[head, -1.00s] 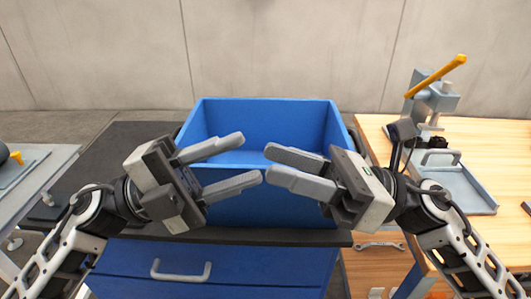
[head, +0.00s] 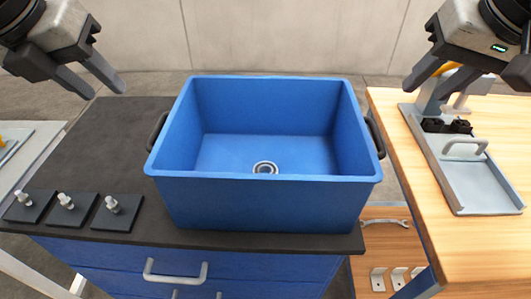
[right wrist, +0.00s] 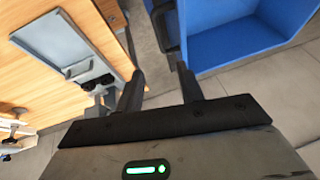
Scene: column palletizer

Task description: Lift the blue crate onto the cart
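The blue crate (head: 265,205) stands upright on the black top of the blue drawer cart (head: 75,150), at its right part. It has a dark handle on each side, the left handle (head: 157,132) and the right handle (head: 375,137). A silver ring (head: 265,168) lies inside on its floor. My left gripper (head: 105,88) is open and empty, above and left of the crate. My right gripper (head: 425,98) is open and empty, above and right of it. In the right wrist view the crate (right wrist: 235,30) lies beyond the open fingers (right wrist: 160,85), apart from them.
Several dark plates with metal posts (head: 67,208) sit at the cart top's front left. A wooden bench (head: 475,235) on the right carries a grey press with a tray (head: 480,180). A grey table (head: 30,150) stands at the left. The cart top's back left is clear.

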